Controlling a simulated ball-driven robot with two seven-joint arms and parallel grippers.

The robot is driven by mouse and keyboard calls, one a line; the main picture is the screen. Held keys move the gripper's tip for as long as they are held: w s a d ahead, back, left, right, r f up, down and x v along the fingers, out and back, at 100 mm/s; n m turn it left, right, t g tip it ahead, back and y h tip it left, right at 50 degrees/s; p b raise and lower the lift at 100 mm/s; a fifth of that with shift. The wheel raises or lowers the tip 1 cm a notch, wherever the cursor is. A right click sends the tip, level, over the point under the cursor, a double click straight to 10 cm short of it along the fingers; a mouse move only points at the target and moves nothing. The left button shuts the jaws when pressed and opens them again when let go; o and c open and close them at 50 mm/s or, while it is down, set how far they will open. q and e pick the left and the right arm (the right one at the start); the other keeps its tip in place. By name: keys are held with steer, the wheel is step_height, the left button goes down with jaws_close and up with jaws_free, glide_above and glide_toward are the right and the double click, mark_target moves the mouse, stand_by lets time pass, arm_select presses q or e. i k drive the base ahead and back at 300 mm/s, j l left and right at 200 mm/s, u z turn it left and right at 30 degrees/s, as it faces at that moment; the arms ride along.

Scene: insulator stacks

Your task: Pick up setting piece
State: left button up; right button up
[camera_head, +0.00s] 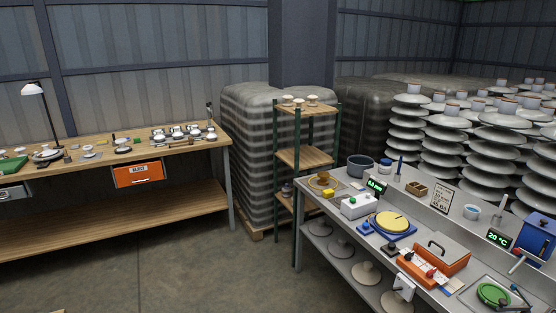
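I cannot tell for sure which thing is the setting piece. Small pale, knob-like pieces (312,101) stand on the top board of a narrow shelf rack (305,157) near the middle of the view. Several small white pieces (178,134) stand at the right end of the wooden bench (70,158) on the left. Larger pale disc-shaped pieces (367,272) sit on the lower shelf under the grey bench on the right. Neither of my grippers is in view.
Wrapped pallets (250,150) stand behind the rack. Open floor (215,270) lies between the benches.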

mark_target(323, 175)
steer(key=i+j+u, duration=0.2)
steer(key=i+u, duration=0.15)
steer(key=i, duration=0.65)
steer(key=i+u, duration=0.3)
steer(key=i, duration=0.7)
steer(key=i+z, duration=0.7)
steer(key=i, duration=0.2)
steer(key=i+j+z, duration=0.6)
steer(key=i+z, duration=0.15)
steer(key=i, duration=0.15)
